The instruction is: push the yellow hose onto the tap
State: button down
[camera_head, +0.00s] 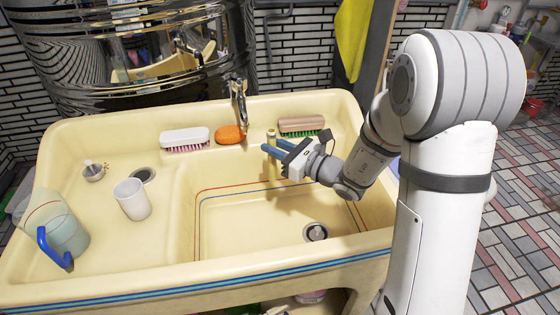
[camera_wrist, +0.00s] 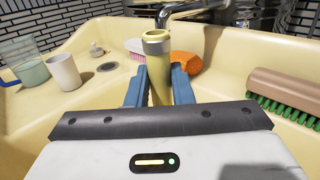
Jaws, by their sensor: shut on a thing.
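The tap (camera_head: 238,98) is a chrome spout at the back of the cream sink; in the wrist view its metal spout (camera_wrist: 190,8) shows behind the hose. The yellow hose (camera_wrist: 158,66) is a short upright tube with a grey-brown collar at its top. In the head view the hose (camera_head: 271,138) stands in my gripper, to the right of and below the tap. My gripper (camera_head: 271,149) is shut on the hose, with blue fingers on both sides of it in the wrist view (camera_wrist: 159,85). The hose and tap appear apart. The hose's lower end is hidden.
On the sink's back ledge are a white brush (camera_head: 184,137), an orange sponge (camera_head: 230,134) and a brown brush with green bristles (camera_head: 301,125). A white cup (camera_head: 132,199), a jug with a blue handle (camera_head: 62,235) and a metal plug (camera_head: 93,171) stand left. The basin (camera_head: 265,225) is clear.

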aim_at(271, 163)
jog(key=f+b, duration=0.1)
jog(key=f, duration=0.1)
jog(key=f+b, duration=0.1)
jog(key=shift+w+d+f+b, duration=0.1)
jog(key=shift+w+f+b, duration=0.1)
jog(key=shift+f+b, duration=0.15)
jog(key=shift+r, duration=0.1)
jog(key=shift+d, duration=0.15)
jog(key=a+f+b, duration=0.1)
jog(key=w+a+f+b, duration=0.1)
jog(key=f+b, duration=0.1)
jog(key=shift+f, duration=0.2)
jog(key=b+x, duration=0.1)
jog(key=x, duration=0.6)
jog(key=shift+w+r, duration=0.1)
jog(key=shift+r, duration=0.05)
jog(key=shift+b, duration=0.7)
dwell(1.3)
